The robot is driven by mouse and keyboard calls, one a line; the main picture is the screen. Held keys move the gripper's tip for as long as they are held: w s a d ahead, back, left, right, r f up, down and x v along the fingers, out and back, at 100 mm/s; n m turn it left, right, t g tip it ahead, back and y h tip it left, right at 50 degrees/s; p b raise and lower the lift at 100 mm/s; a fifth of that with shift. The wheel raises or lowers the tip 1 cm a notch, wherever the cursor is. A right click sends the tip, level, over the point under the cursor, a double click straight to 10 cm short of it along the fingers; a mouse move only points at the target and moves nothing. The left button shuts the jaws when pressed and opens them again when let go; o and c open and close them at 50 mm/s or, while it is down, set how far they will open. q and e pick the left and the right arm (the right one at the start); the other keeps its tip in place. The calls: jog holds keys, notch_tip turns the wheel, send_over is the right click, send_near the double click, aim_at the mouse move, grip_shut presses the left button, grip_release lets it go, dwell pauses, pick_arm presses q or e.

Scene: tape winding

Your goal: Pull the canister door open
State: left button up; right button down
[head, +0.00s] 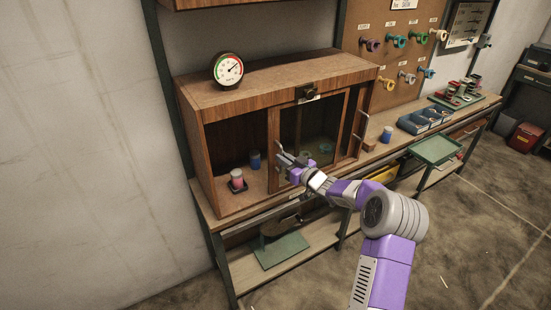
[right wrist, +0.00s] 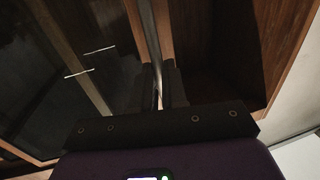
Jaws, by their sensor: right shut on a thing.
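The wooden cabinet (head: 245,90) stands on the bench, with its left bay open and a glass-panelled, wood-framed door (head: 310,122) across its middle. A vertical metal handle (head: 278,148) is on the door's left edge. My right gripper (head: 285,158) is at this handle. In the right wrist view its dark fingers close on the thin upright handle (right wrist: 157,85) from both sides. The fingers hide part of the handle. A red-and-white canister (head: 237,178) and a blue canister (head: 254,160) stand in the open bay. My left gripper is not in view.
A round gauge (head: 228,69) sits on the cabinet top. A second handle (head: 363,125) is at the cabinet's right side. A blue-and-white canister (head: 387,134), blue bins (head: 412,124) and a green tray (head: 435,149) are to the right.

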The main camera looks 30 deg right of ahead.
jog(key=shift+d, duration=1.05)
jog(key=c, duration=1.2)
grip_release()
jog(key=shift+o, duration=0.2)
jog(key=p+v, duration=0.1)
jog(key=v, duration=0.6)
jog(key=shift+s, duration=0.3)
